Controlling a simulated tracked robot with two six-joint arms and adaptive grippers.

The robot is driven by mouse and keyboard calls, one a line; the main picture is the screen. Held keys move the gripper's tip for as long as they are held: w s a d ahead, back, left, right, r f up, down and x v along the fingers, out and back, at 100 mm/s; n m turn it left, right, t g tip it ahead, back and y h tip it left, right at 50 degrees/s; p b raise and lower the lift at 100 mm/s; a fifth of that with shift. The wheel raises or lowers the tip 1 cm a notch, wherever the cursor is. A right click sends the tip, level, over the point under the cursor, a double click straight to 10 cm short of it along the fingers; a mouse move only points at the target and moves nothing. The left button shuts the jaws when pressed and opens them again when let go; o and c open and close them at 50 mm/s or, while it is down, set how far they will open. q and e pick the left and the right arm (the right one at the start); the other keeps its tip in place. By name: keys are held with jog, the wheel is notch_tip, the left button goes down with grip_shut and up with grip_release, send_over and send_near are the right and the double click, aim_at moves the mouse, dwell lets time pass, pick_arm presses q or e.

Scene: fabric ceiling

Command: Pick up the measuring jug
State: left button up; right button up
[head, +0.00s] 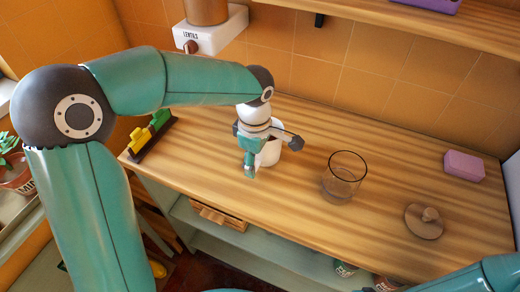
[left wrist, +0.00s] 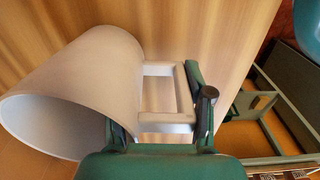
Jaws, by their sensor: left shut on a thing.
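The measuring jug (head: 269,154) is a white cup-like vessel on the wooden counter, partly hidden behind my left gripper (head: 251,165). In the left wrist view the jug (left wrist: 85,90) looks large, with its open mouth toward the lower left and its squarish handle toward my fingers. My left gripper (left wrist: 165,125) is shut on the handle, one finger on each side of it. I cannot tell whether the jug's base touches the counter. My right gripper is out of view; only part of my right arm shows at the lower right.
An open glass jar (head: 342,182) stands right of the jug. A round wooden lid (head: 424,222) and a pink block (head: 463,166) lie farther right. A yellow-green object (head: 149,134) is at the counter's left end. A lentils dispenser (head: 211,36) hangs on the tiled wall.

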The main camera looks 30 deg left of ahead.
pick_arm(q)
jog(key=shift+r, duration=0.1)
notch_tip(320, 180, up, 20)
jog(key=p, duration=0.1)
dwell(0.6)
jog(key=shift+p, duration=0.3)
dwell(0.3)
